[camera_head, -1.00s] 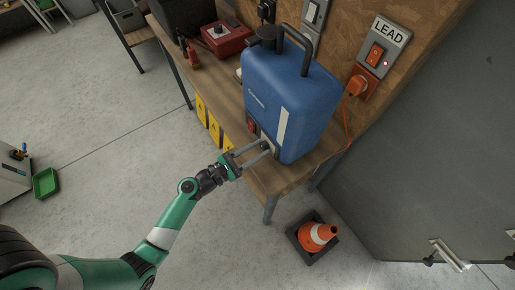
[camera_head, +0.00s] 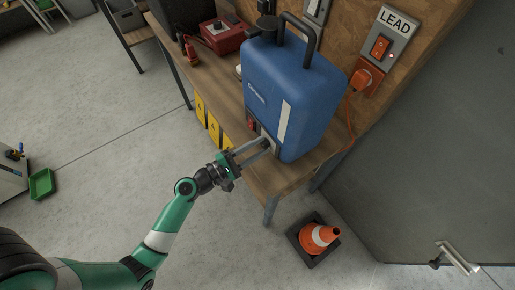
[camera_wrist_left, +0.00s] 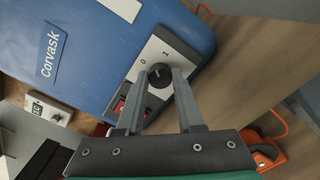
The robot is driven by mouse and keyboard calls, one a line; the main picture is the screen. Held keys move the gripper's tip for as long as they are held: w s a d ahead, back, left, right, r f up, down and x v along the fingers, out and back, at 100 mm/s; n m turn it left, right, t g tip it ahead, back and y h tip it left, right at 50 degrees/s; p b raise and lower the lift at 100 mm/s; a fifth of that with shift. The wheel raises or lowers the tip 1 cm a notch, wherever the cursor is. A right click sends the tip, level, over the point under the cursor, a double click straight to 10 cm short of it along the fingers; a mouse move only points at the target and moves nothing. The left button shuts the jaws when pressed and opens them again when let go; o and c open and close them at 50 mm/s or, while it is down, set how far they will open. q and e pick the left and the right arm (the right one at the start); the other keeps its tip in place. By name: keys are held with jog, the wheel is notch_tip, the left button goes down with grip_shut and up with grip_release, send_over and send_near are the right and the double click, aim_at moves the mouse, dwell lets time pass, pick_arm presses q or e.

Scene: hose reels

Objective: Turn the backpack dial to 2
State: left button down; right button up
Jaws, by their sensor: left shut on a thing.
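The blue backpack (camera_head: 292,92) stands upright on the wooden bench, its hose-side panel facing my left arm. In the left wrist view the backpack (camera_wrist_left: 105,45) shows a pale panel (camera_wrist_left: 160,47) with the marks 0 and 1. A 2 cannot be made out. The black round dial (camera_wrist_left: 160,76) sits on this panel. My left gripper (camera_head: 266,143) reaches the lower front of the backpack. In the left wrist view its fingers (camera_wrist_left: 161,74) are on both sides of the dial, shut on it. My right gripper is not in view.
A red switch (camera_head: 252,125) sits beside the panel. A LEAD switch plate (camera_head: 388,38) and an orange plug (camera_head: 361,80) with a cord are on the wall to the right. A red box (camera_head: 222,36) stands behind on the bench (camera_head: 284,180).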

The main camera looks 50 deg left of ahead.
pick_arm(q)
jog(key=m+b, duration=0.2)
jog(key=m, duration=0.3)
jog(key=shift+f+m+b, duration=0.15)
jog(key=shift+m+b, duration=0.15)
jog(key=shift+b, duration=0.05)
jog(key=m+b, duration=0.3)
jog(key=m, duration=0.2)
jog(key=shift+f, duration=0.1)
jog(key=m+b, duration=0.3)
jog(key=m, duration=0.3)
jog(key=shift+m, duration=0.3)
jog(key=shift+m+b, duration=1.1)
jog(key=shift+m, duration=0.8)
jog(key=c, duration=0.5)
grip_release()
jog(key=shift+c, duration=0.2)
jog(key=shift+s, duration=0.1)
